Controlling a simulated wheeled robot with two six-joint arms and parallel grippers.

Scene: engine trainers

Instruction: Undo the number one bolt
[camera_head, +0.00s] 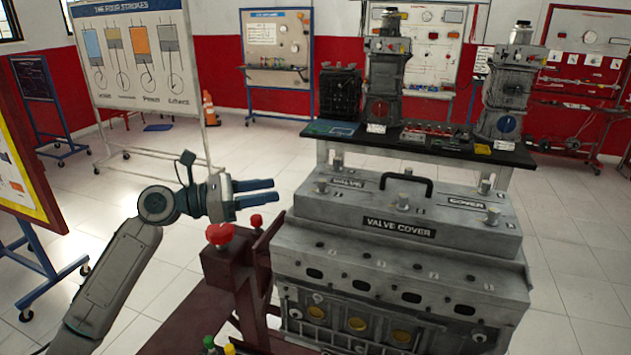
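The grey engine block (400,270) carries a valve cover (350,208) labelled "VALVE COVER", with a black handle (407,181) on top. Several silver bolts stand upright on the cover: one at the front left (321,186), one at the front middle (402,203), one at the front right (492,215) and one at the back left (338,160). Small number marks are too small to read, so I cannot tell which bolt is number one. My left gripper (275,191) is open and empty, left of the cover, its fingers pointing right towards the front left bolt. My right gripper is out of view.
A dark red stand (232,265) with red knobs (219,234) is below my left gripper. Behind the engine, a black-topped table (350,138) holds smaller engine models (386,75). A whiteboard (135,60) stands at the back left.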

